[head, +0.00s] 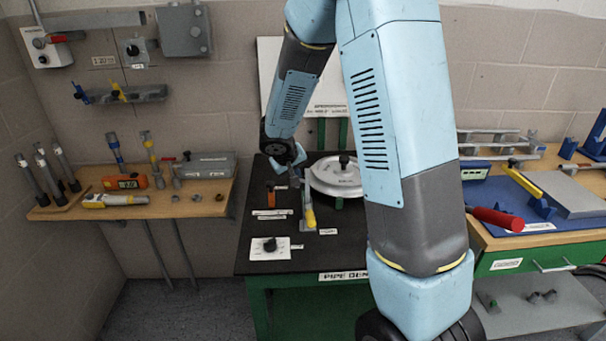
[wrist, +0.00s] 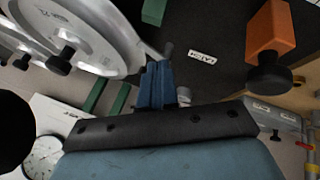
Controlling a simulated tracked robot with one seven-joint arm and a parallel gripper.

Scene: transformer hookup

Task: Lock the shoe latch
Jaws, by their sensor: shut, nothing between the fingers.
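A label reading LATCH (wrist: 202,57) lies on the dark bench top, upside down in the wrist view. A small grey pin-like part (wrist: 168,49) stands beside it, just beyond my fingertips; I cannot tell whether they touch it, or whether it is the latch. My gripper (wrist: 157,72) is shut and empty, its blue fingers together. In the head view my gripper (head: 296,176) is low over the bender bench, left of the round grey bending wheel (head: 336,180). The wheel fills the upper left of the wrist view (wrist: 95,35). The latch's locked or unlocked position is unclear.
An orange block (head: 271,197) with a black knob also shows in the wrist view (wrist: 272,32). A yellow-handled lever (head: 309,214) stands near my gripper. A black knob on a white plate (head: 270,246) is at the bench front. Side benches hold tools.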

